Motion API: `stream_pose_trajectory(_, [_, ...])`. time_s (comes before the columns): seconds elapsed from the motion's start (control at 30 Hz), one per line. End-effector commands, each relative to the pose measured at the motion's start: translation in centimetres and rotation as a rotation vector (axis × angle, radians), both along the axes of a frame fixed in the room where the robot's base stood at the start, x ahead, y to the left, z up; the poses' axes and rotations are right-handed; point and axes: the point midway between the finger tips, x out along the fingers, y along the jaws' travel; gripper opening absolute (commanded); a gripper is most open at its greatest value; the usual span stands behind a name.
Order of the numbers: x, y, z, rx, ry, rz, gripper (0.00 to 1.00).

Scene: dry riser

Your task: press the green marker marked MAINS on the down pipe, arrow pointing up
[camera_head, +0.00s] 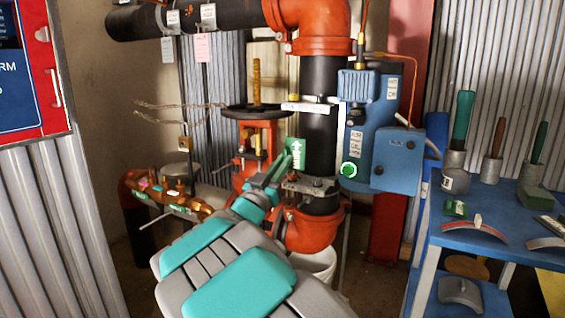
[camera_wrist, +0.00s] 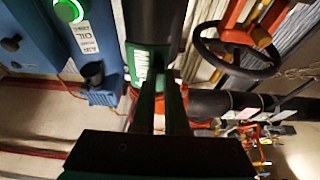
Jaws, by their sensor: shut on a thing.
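The green marker (camera_head: 296,152) is upright at the end of my gripper (camera_head: 277,170), with its white arrow pointing up. It overlaps the left edge of the black down pipe (camera_head: 320,150). In the wrist view the green marker (camera_wrist: 150,62) is in front of the down pipe (camera_wrist: 153,18), with part of its white lettering showing. My gripper (camera_wrist: 170,95) is shut on the marker, and its fingers hide part of it. I cannot tell whether the marker touches the pipe.
A blue control box (camera_head: 365,125) with a lit green button stands right of the pipe. A red valve with a black handwheel (camera_head: 258,112) stands left. A metal clamp (camera_head: 310,184) rings the pipe below the marker. A blue shelf (camera_head: 480,240) at right holds tools and another green tag (camera_head: 455,209).

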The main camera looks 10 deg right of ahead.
Motion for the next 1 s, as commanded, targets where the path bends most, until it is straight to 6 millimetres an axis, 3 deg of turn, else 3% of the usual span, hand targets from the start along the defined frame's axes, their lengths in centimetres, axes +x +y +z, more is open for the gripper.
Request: stream_pose_trajectory(1.0, [7.3,-5.3,0.2,-0.001,-0.001,0.001,0.0])
